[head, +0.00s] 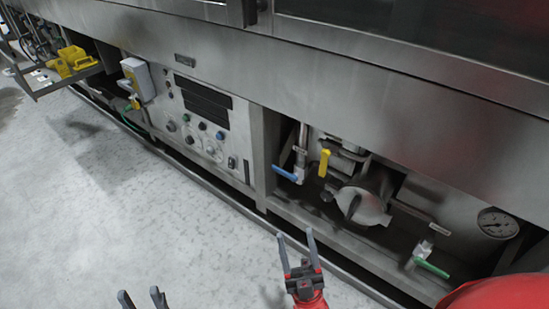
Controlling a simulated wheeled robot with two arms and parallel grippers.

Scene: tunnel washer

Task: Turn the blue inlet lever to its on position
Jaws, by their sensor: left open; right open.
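The blue inlet lever (286,174) is on a vertical pipe at the left of the open bay under the washer. Its handle points to the left and slightly up, across the pipe. My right gripper (295,236) is open and empty, below the blue lever and in front of the bay, not touching anything. My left gripper (142,297) is at the bottom edge over the floor. Only its two spread fingertips show, with nothing between them.
A yellow lever (324,163) stands upright right of the blue one. A round metal housing (361,206), a green lever (432,268) and a gauge (497,223) are further right. A control panel (203,125) is at left. A lower rail (325,262) edges the bay. The left floor is clear.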

